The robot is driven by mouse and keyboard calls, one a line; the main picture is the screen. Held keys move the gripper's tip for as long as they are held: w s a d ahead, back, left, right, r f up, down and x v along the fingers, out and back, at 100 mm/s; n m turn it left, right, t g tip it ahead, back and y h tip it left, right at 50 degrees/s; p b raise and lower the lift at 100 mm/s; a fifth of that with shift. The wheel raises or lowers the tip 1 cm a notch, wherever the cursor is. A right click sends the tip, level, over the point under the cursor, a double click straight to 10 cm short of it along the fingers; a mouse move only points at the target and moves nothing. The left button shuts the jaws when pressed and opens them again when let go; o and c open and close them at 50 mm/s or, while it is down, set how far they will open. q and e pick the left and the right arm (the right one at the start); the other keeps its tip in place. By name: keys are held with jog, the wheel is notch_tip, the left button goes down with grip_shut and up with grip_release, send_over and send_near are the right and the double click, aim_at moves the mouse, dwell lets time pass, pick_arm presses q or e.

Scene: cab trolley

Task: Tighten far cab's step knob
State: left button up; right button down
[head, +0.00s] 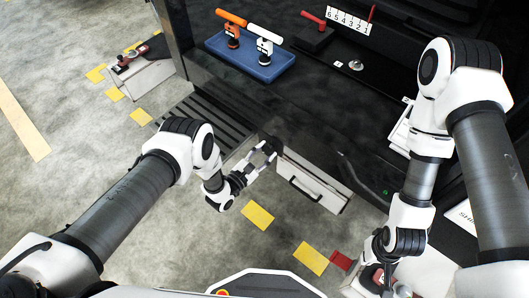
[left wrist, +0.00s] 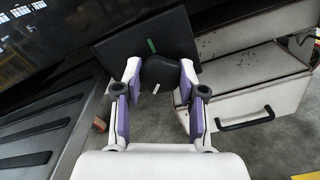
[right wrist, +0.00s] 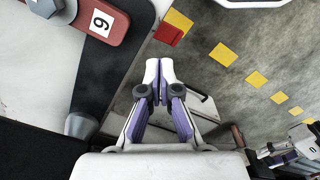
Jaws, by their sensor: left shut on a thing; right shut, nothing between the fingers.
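The step knob (left wrist: 160,70) is black and sits on a dark square plate (left wrist: 178,38) in the left wrist view. A green mark is on the plate above it, and white marks lie below and beside it. My left gripper (left wrist: 158,88) is shut on the knob, one finger at each side. In the head view the left gripper (head: 265,153) is at the dark plate (head: 273,143) beside the ribbed step (head: 207,117). My right gripper (right wrist: 158,75) is shut and empty, away from the knob; in the head view it is low at the right, partly hidden.
A drawer with a black handle (head: 305,188) is right of the knob. A blue tray (head: 250,62) holds an orange-handled and a white-handled tool. A red-handled lever (head: 314,22) stands near a numbered strip (head: 347,17). A red part marked 6 (right wrist: 103,22) is near the right gripper. Yellow patches mark the floor.

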pick_arm(q)
jog(key=m+b, duration=0.1)
jog(key=m, duration=0.7)
jog(key=shift+b, duration=0.4)
jog(key=m, duration=0.3)
jog(key=shift+m, duration=0.3)
jog(key=m+b, duration=0.1)
jog(key=m, duration=0.3)
jog(key=shift+m, duration=0.3)
jog(key=m, duration=0.5)
jog(key=shift+b, duration=0.3)
jog(key=m, duration=0.6)
